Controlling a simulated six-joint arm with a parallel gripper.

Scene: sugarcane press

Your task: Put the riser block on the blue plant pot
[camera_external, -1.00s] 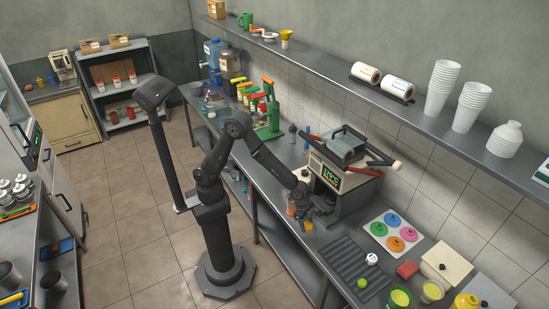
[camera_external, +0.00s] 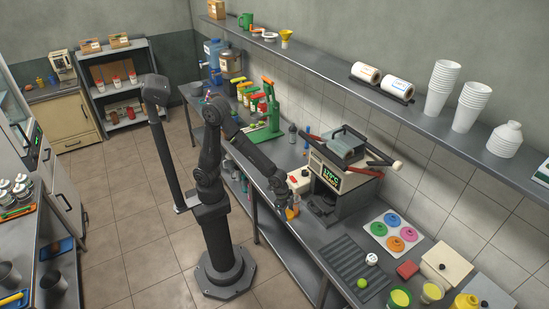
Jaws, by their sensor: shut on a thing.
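My gripper (camera_external: 287,203) is low over the front edge of the long counter, left of the press with the lit display. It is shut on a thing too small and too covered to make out. A small orange item (camera_external: 292,212) shows right at the fingertips; I cannot tell whether it is held or stands behind them. I cannot pick out the riser block or the blue plant pot for certain.
The press (camera_external: 340,180) stands right of my gripper. A white box with a red top (camera_external: 299,179) is just behind it. A ribbed dark mat (camera_external: 345,262), a tray of coloured discs (camera_external: 393,234) and a green ball (camera_external: 362,283) lie to the right. A green juicer (camera_external: 270,115) stands further left.

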